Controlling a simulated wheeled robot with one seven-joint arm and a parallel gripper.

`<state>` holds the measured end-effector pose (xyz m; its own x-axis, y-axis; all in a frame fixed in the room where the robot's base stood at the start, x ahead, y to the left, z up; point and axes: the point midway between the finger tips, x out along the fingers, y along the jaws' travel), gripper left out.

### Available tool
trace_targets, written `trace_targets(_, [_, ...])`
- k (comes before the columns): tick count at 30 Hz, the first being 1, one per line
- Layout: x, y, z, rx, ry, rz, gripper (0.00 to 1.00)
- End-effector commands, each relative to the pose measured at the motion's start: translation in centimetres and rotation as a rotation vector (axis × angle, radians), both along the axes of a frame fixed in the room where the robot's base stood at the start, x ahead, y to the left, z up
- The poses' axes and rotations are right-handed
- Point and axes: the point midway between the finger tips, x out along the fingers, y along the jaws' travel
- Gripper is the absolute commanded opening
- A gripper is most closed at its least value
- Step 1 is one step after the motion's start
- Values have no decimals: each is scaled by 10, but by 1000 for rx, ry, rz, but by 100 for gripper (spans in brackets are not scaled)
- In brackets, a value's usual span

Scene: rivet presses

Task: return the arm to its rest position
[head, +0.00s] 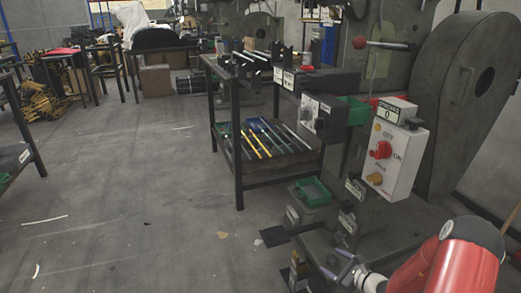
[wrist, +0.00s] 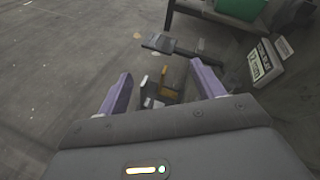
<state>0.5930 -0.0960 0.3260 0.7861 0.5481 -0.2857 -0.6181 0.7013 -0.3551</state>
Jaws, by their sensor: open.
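My gripper (wrist: 160,70) shows in the wrist view with its two purple fingers spread apart. Nothing is held between them. Beyond the gap, low down, are small yellow and brown blocks (wrist: 165,80) on a dark fixture; they look apart from the fingers.
The dark green press (head: 455,75) fills the right side, with a white control box (head: 393,160) on its front. A dark rack (head: 239,165) holding several long tools stands left of it. A green bin (head: 311,191) sits low at the press. The grey floor (head: 120,200) is mostly clear.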

Motion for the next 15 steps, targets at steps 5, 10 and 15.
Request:
trace_targets(5, [-20, 60, 94, -216, -96, 345, 67])
trace_targets(10, [-62, 106, 160, -440, -165, 643, 67])
trace_targets(15, [-115, 136, 212, -690, -223, 904, 67])
